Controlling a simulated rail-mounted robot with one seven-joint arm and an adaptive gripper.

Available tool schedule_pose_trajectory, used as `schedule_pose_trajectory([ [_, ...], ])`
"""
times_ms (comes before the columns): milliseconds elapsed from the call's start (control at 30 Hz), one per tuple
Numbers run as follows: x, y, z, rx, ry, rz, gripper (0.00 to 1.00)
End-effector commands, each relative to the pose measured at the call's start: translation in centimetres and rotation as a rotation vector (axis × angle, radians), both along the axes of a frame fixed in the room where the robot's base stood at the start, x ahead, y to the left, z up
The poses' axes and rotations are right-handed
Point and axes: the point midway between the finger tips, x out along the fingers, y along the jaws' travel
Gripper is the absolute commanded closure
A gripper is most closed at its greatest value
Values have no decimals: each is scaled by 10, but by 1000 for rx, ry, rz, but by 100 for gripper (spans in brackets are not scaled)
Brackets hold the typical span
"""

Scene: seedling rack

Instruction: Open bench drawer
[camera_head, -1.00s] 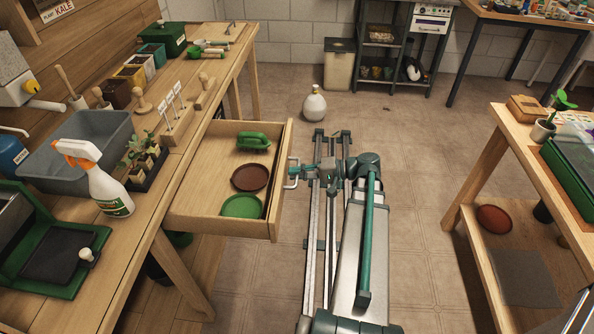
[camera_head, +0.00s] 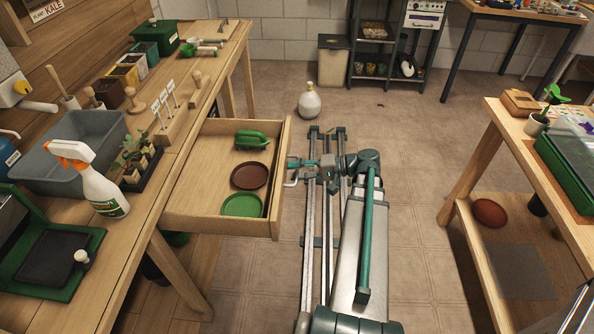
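The bench drawer (camera_head: 213,203) stands pulled well out from the wooden bench (camera_head: 207,83) on the left. Inside it lie a green brush (camera_head: 251,140), a brown saucer (camera_head: 249,176) and a green saucer (camera_head: 242,205). Its metal handle (camera_head: 291,181) sits on the front panel, which faces right. My gripper (camera_head: 298,164) is at the drawer front, close to the handle. The fingers are small and partly hidden, so I cannot tell whether they touch the handle or are open or shut.
A spray bottle (camera_head: 90,180), a grey tub (camera_head: 70,150) and a seedling tray (camera_head: 140,170) stand on the bench. A white round bottle (camera_head: 309,101) stands on the floor beyond my rails. Another table (camera_head: 510,140) is at the right.

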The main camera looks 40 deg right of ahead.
Motion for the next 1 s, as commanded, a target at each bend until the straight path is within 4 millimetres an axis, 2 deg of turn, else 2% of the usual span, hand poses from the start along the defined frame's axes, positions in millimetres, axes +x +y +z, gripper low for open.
schedule_pose_trajectory([
  [267,-11,-16,4,-1,0,-4,63],
  [733,-62,-79,21,-1,-1,-3,63],
  [1000,-74,-91,25,-1,1,0,63],
])
